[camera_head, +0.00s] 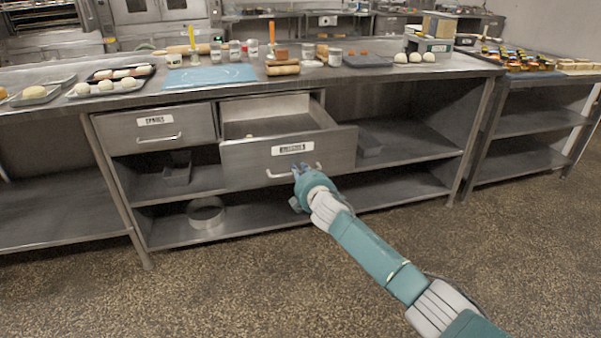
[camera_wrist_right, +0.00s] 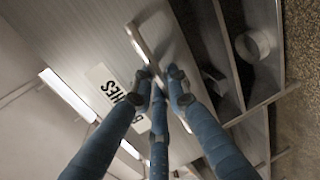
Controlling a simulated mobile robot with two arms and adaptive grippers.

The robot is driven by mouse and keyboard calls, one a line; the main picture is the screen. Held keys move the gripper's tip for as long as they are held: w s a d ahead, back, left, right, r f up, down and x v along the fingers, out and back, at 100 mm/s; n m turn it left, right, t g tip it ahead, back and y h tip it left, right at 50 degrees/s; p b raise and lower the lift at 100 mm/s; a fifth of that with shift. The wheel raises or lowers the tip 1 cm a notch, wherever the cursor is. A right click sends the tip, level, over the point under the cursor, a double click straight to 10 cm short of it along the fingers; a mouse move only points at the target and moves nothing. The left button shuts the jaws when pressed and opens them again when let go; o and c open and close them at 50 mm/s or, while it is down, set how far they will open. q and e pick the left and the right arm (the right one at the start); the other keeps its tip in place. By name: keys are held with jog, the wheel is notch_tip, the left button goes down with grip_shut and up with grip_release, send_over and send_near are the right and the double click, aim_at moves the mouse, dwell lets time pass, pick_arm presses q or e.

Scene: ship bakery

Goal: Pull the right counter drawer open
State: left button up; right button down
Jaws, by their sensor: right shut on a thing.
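The right counter drawer (camera_head: 262,153) stands pulled out from the steel counter, and its inside shows behind the front panel. Its front has a white label and a bar handle (camera_head: 279,174). My right gripper (camera_head: 300,168) is at the right part of this handle. In the right wrist view its blue fingers (camera_wrist_right: 160,85) are closed around the handle bar (camera_wrist_right: 140,42), next to the label (camera_wrist_right: 108,88). The left drawer (camera_head: 157,129) is shut. My left gripper is not in view.
The counter top (camera_head: 300,77) holds dough trays, a blue mat (camera_head: 210,76), rolling pins and jars. Below are shelves with a metal ring (camera_head: 205,212) and dark tins (camera_head: 177,168). A side table (camera_head: 540,80) with pastries stands at right. The floor in front is clear.

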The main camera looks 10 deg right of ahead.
jog(key=c, duration=1.7)
grip_release()
jog(key=shift+c, duration=0.2)
jog(key=shift+s, duration=0.1)
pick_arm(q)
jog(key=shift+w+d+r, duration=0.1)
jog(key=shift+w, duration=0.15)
pick_arm(e)
jog(key=v, duration=1.1)
jog(key=shift+s, duration=0.35)
